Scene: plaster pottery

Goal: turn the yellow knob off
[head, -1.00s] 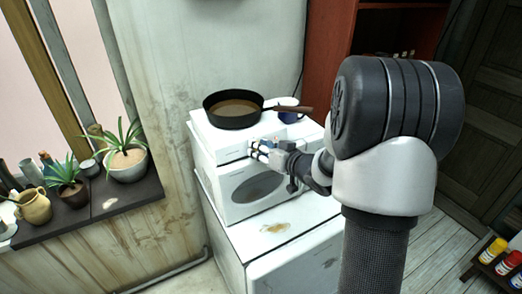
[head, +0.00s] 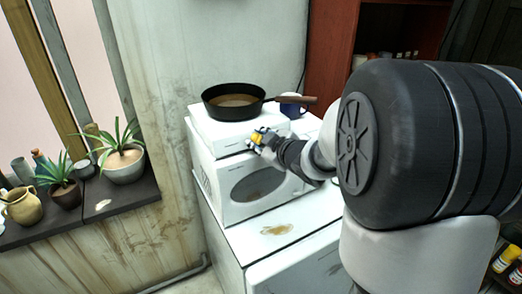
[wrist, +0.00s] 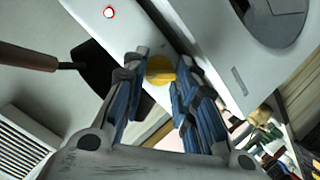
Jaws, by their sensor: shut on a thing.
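The yellow knob (wrist: 161,70) is on the front of the white hot plate (head: 215,137). It also shows in the head view (head: 257,137), partly covered by the fingers. My gripper (wrist: 160,88) has its blue-padded fingers on either side of the knob and is shut on it. It also shows in the head view (head: 259,140), at the hot plate's front face. A small red-centred round mark (wrist: 109,12) is on the hot plate's front. The knob's exact turn angle cannot be told.
A dark frying pan (head: 232,103) sits on the hot plate, its handle (head: 292,100) pointing right. The hot plate rests on a white microwave (head: 257,190). Potted plants (head: 123,160) line the sill at left.

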